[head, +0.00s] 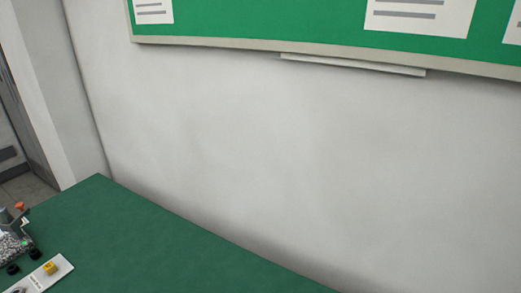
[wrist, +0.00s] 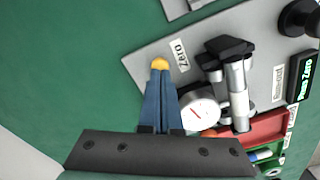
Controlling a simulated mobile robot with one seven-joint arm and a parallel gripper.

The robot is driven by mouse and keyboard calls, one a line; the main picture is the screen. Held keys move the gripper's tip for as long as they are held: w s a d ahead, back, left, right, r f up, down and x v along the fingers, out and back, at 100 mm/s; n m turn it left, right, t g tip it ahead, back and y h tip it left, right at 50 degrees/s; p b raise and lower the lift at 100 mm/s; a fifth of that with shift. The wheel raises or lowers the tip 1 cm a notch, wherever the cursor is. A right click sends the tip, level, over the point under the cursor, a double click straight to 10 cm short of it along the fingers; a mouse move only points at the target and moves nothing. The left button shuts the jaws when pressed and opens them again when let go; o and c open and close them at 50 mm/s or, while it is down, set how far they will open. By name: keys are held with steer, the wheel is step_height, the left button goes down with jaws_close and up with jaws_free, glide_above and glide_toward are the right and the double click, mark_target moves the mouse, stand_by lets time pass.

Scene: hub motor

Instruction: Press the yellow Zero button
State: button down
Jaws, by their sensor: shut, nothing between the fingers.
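The yellow Zero button (wrist: 160,63) shows in the wrist view as a rounded yellow cap beside a white label reading "Zero" (wrist: 181,55), near the edge of a grey plate (wrist: 142,66). My gripper (wrist: 160,73) has its blue fingers together and empty, with the tips right at the button in the picture. They cover its lower part, and I cannot tell whether they touch it. My gripper is not in the head view. The head view shows a small yellow piece (head: 50,268) on a pale plate at the lower left; I cannot tell if it is the same button.
In the wrist view, a round dial gauge (wrist: 200,113) and a metal post with a black clamp (wrist: 236,90) stand close right of the fingers. A red tray (wrist: 268,128) lies further right. The green table (head: 140,235) is mostly clear, with a wall behind.

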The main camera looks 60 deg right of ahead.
steer(key=shift+f, duration=0.1)
steer(key=shift+f+b, duration=0.8)
steer(key=shift+f, duration=0.2)
steer(key=shift+r, duration=0.1)
step_height(320, 180, up, 14)
steer(key=p, duration=1.5)
